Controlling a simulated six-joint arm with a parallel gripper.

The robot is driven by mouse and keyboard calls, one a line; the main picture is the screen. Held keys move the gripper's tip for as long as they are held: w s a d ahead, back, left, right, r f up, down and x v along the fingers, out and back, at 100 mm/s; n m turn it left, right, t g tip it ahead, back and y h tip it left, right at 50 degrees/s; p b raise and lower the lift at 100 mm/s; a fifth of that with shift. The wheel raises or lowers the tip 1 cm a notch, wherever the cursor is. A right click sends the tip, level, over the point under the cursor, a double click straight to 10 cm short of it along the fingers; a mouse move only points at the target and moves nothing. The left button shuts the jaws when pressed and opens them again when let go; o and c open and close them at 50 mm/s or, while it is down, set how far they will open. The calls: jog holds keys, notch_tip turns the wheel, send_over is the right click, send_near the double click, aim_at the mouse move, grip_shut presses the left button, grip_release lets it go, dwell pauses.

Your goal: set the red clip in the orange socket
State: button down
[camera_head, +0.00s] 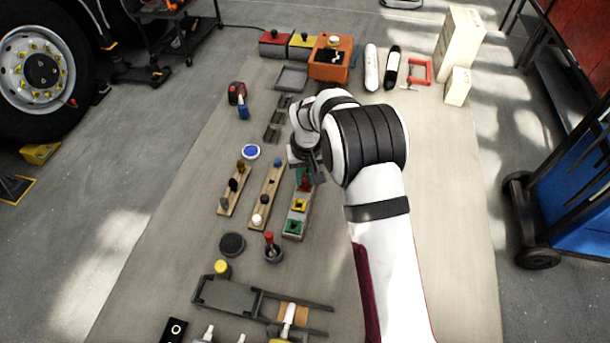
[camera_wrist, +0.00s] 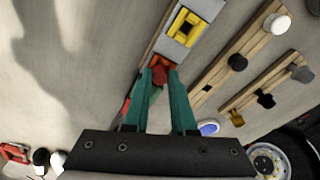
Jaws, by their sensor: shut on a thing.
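My gripper (camera_head: 304,178) points down over the far end of a grey strip (camera_head: 298,215). Its two green fingers (camera_wrist: 160,80) are shut on the red clip (camera_wrist: 158,76), which shows as a small dark red piece between the fingertips. The orange socket (camera_wrist: 163,62) shows as an orange-red patch at the end of the strip, right at the fingertips. The fingers hide much of both, and I cannot tell whether the clip is seated in it or just above. A yellow socket (camera_wrist: 185,27) lies beside it on the strip, with a green one (camera_head: 292,227) further along.
Two wooden racks with pegs (camera_head: 268,195) (camera_head: 234,188) stand close left of the strip. A red-handled tool in a dark round holder (camera_head: 271,248) stands nearer. An orange box (camera_head: 330,65), bottles (camera_head: 371,68) and a red frame (camera_head: 419,71) lie at the back.

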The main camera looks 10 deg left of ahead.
jog(key=shift+f, duration=0.1)
dwell(0.3)
jog(key=shift+c, duration=1.3)
grip_release()
jog(key=shift+r, duration=3)
